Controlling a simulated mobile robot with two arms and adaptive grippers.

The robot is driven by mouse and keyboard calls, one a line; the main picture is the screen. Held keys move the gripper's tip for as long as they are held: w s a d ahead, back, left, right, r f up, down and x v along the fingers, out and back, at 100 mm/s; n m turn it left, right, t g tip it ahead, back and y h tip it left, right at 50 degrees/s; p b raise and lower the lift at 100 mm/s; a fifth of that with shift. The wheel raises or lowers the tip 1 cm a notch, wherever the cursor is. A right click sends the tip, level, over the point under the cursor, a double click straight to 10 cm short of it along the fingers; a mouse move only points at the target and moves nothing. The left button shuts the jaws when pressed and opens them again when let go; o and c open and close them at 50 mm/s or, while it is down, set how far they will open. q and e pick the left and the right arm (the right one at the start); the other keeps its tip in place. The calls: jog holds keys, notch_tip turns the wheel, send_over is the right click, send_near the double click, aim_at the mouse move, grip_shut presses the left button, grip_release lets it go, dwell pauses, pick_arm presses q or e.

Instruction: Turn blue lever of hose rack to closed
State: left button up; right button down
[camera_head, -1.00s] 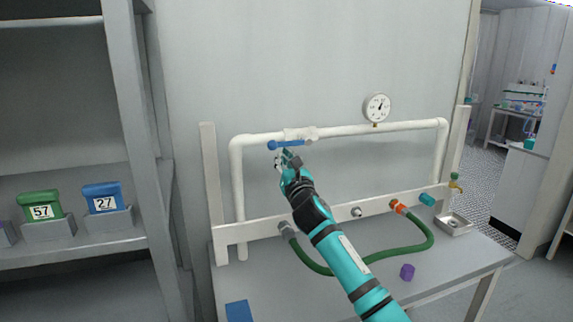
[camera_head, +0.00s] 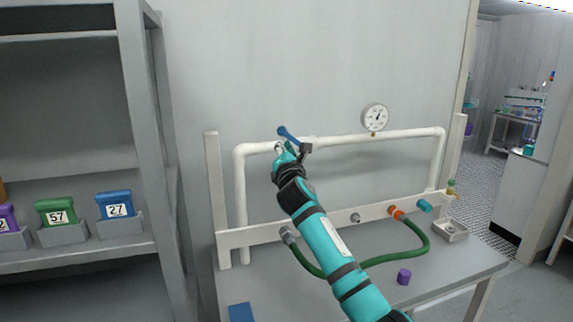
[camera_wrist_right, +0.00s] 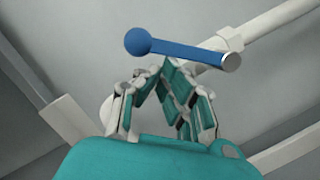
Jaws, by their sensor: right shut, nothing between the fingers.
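The hose rack's white pipe (camera_head: 365,138) runs across the wall frame, with the blue lever (camera_head: 287,133) on its upper left part. The lever is tilted, its ball end up and to the left of its pivot, neither in line with the pipe nor square to it. My right gripper (camera_head: 287,150) is shut and empty just below the lever. In the right wrist view the blue lever (camera_wrist_right: 180,51) passes just beyond the fingertips (camera_wrist_right: 165,70); I cannot tell whether they touch. The valve body is partly hidden behind my gripper. My left gripper is out of view.
A gauge (camera_head: 375,117) sits on the pipe. A green hose (camera_head: 395,257) hangs from the lower rail (camera_head: 330,224) over the bench. A purple piece (camera_head: 403,277) and a blue block (camera_head: 240,312) lie on the bench. A shelf with labelled boxes (camera_head: 115,205) stands left.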

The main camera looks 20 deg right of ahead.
jog(key=d+r+m+g+h+p, duration=0.1)
jog(key=d+r+m+g+p, duration=0.1)
jog(key=d+r+m+p, duration=0.2)
jog(key=shift+r+m+p, duration=0.5)
jog(key=shift+m+p, duration=1.05)
jog(key=shift+m, duration=1.35)
